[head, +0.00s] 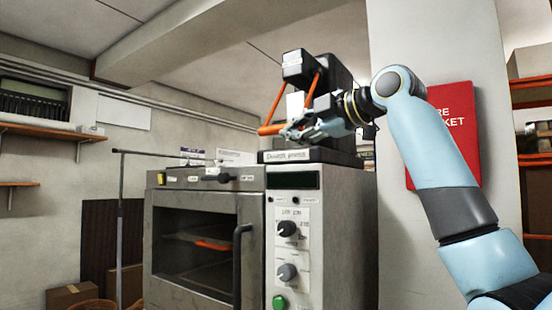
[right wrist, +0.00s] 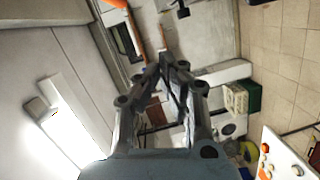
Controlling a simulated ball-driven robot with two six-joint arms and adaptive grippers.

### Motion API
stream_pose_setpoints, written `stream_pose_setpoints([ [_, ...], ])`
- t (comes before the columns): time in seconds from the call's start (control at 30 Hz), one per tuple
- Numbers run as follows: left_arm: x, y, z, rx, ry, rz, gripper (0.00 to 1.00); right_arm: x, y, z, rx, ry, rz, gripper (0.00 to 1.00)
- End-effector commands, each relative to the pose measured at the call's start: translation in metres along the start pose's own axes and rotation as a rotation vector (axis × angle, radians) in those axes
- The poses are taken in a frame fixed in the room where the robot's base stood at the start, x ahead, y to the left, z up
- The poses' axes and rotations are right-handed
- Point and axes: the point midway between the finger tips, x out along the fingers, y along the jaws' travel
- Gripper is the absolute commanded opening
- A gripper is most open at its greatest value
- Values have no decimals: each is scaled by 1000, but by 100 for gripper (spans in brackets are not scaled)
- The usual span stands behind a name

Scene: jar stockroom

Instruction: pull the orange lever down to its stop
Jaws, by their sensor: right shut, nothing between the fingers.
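The orange lever (head: 271,129) belongs to a black press (head: 297,70) on top of the steel oven. Two orange arms slope down from the press to a crossbar at the front, left of the press body. My right gripper (head: 291,134) is at the right end of the crossbar and overlaps it in the head view. I cannot tell whether it touches. Its fingers also show in the right wrist view (right wrist: 171,65), closed together and empty. Orange strips (right wrist: 138,31) show beyond them there, but I cannot tell whether they are the lever. My left gripper is not in view.
The oven (head: 205,245) with its dark window stands below the press, with a knob panel (head: 313,254) on its right. A metal rail stand (head: 119,225) is at the left. A red sign (head: 455,110) hangs on the pillar behind my right arm.

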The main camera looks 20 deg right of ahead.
Motion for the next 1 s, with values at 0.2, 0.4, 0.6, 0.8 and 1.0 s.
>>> stream_pose_setpoints([
  [0.2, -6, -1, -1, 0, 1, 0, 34, -14, 59, -14, -38, 6, 82, 0],
  [0.4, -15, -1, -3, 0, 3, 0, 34, 13, 62, -15, -34, 9, 80, 0],
  [0.6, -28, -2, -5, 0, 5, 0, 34, 57, 66, -16, -33, 8, 80, 0],
  [0.8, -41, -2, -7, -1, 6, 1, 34, 87, 68, -2, -37, 1, 79, 0],
  [1.0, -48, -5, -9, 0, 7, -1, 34, 92, 68, 20, -37, 3, 81, 0],
])
